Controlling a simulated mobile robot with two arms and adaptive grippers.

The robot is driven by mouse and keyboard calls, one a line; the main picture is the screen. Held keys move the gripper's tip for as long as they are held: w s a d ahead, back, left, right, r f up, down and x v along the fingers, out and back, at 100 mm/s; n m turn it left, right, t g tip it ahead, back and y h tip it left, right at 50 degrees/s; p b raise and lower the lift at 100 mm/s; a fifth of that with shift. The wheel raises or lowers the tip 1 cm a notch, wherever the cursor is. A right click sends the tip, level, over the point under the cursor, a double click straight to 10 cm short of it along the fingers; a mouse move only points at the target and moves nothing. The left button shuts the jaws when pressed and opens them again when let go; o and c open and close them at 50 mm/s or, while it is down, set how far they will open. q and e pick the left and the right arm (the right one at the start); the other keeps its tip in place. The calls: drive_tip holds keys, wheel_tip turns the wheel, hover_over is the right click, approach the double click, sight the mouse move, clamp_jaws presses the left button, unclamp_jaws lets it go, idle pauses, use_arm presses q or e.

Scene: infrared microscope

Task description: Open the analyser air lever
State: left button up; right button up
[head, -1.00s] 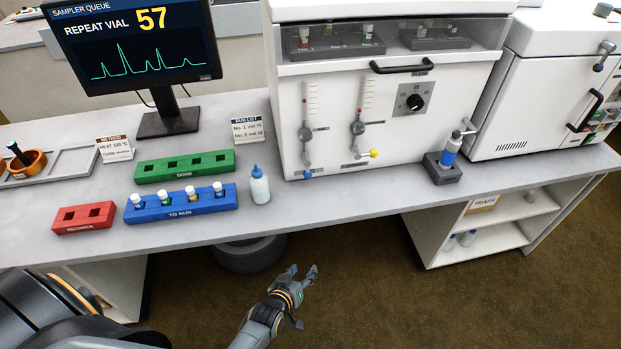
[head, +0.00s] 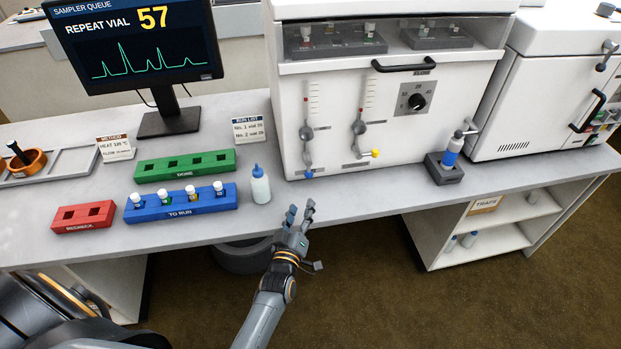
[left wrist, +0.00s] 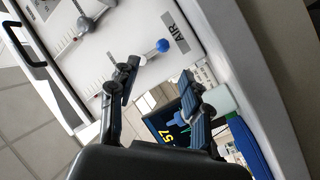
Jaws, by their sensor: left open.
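The analyser (head: 400,130) is a white cabinet with two front valve levers. The air lever (head: 309,174) has a blue knob and points down, low on the left of the front panel. In the left wrist view the blue knob (left wrist: 162,45) is beside the AIR label (left wrist: 182,32), beyond my fingertips. My right gripper is not in view.
A white squeeze bottle (head: 260,188) stands close to the left of the air lever. The blue vial rack (head: 180,209), green rack (head: 184,166) and red rack (head: 83,218) lie further left.

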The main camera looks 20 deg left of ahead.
sight(308, 177)
use_arm(q)
drive_tip(key=w+b, duration=0.2)
drive_tip(key=w, duration=0.1)
drive_tip(key=w+a+b, duration=0.1)
drive_tip(key=w+b, duration=0.1)
drive_tip(key=w, duration=0.2)
drive_tip(key=w+a+b, duration=0.1)
drive_tip(key=w+b, duration=0.1)
drive_tip(key=w, duration=0.2)
drive_tip(key=shift+w+a+f, duration=0.1)
drive_tip(key=shift+a+f, duration=0.05)
drive_tip(key=shift+f, duration=0.1)
drive_tip(key=shift+w+a+r+b, duration=0.1)
drive_tip(key=shift+w+r+b, duration=0.05)
drive_tip(key=shift+w+b, duration=0.5)
drive_tip(key=shift+w, duration=0.1)
drive_tip(key=shift+c, duration=0.2)
clamp_jaws()
drive_tip(key=shift+a+r+m+p, duration=0.2)
drive_tip(key=shift+r+m+p, duration=0.25)
drive_tip(key=shift+p, duration=0.6)
drive_tip(key=shift+s+a+m+g+p, duration=0.2)
drive_tip(key=shift+m+g+p, duration=0.1)
drive_tip(key=shift+p, duration=0.1)
drive_tip(key=shift+f+m, duration=0.2)
drive_tip(key=shift+m, duration=0.05)
drive_tip(key=shift+f, duration=0.15)
